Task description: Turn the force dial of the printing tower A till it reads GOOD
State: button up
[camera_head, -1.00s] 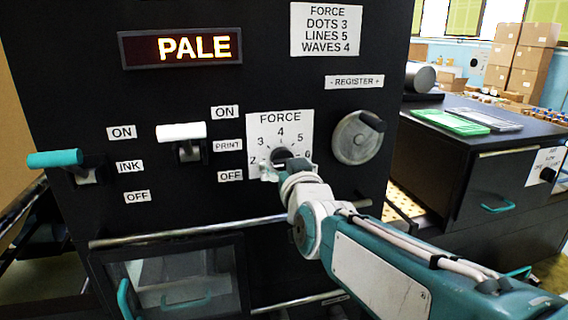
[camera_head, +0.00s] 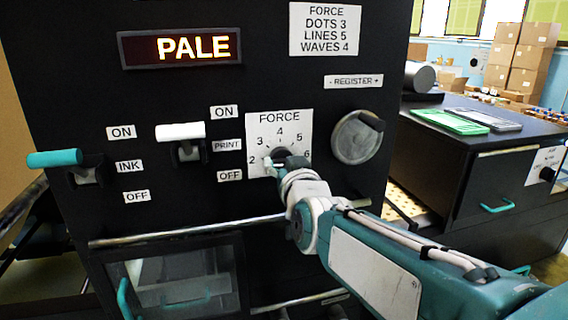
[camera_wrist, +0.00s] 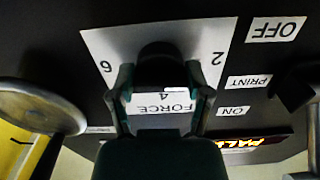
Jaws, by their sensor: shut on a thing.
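The force dial (camera_head: 281,155) is a dark knob on a white plate marked FORCE (camera_head: 280,118), with numbers from 2 to 6 around it. My gripper (camera_head: 285,165) is at the dial and shut on its knob. In the wrist view the two fingers of my gripper (camera_wrist: 163,95) flank the dark knob (camera_wrist: 160,56), and the plate appears upside down. The display (camera_head: 181,48) above reads PALE in lit letters. The dial's pointer is hidden, so its exact setting cannot be read.
A sign (camera_head: 325,29) reads DOTS 3, LINES 5, WAVES 4. A round register knob (camera_head: 358,137) is right of the dial. A white print lever (camera_head: 181,132) and a teal ink lever (camera_head: 55,158) are left. A rail (camera_head: 190,233) runs below.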

jog(key=m, duration=0.4)
jog(key=shift+m, duration=2.2)
jog(key=o, duration=1.2)
jog(key=shift+a, duration=0.1)
jog(key=shift+c, duration=0.2)
jog(key=v, duration=1.2)
